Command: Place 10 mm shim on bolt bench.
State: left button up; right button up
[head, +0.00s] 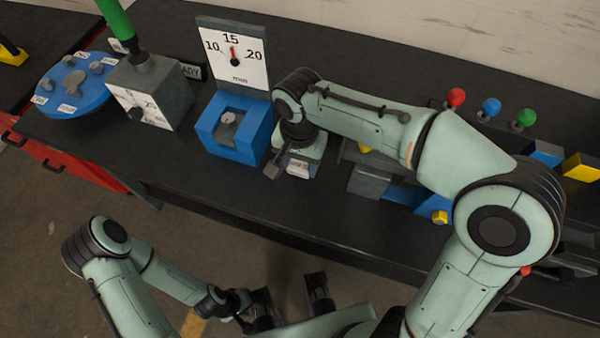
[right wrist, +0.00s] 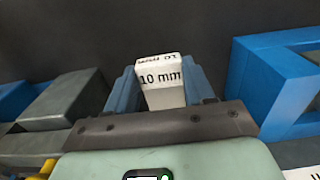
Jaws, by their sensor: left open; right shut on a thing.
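The 10 mm shim (right wrist: 162,82) is a small pale block marked "10 mm". In the right wrist view it sits between the blue fingers of my right gripper (right wrist: 160,90), which is shut on it. In the head view my right gripper (head: 295,168) is low over the dark bench (head: 240,185), just right of the blue holder. Whether the shim touches the bench top, I cannot tell. My left gripper (head: 289,290) is open and empty in front of the bench, near my base. No part is clearly labelled as the bolt bench.
The blue holder (head: 249,141) with a dial board (head: 234,52) stands left of my right gripper. Farther left are a grey dial box (head: 152,98) and a blue turntable (head: 72,88). Grey blocks (head: 368,182) and red, blue and green knobs (head: 490,106) stand right, partly behind my arm.

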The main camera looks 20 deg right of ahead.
aim_at(300, 181)
jog(key=shift+f+b, duration=0.4)
jog(key=shift+f, duration=2.3)
jog(key=shift+f, duration=0.1)
jog(key=o, duration=1.3)
jog(key=shift+f, duration=0.1)
jog(key=shift+o, duration=0.2)
notch_tip(300, 181, up, 12)
jog(key=shift+r+p, duration=0.2)
jog(key=shift+p, duration=0.95)
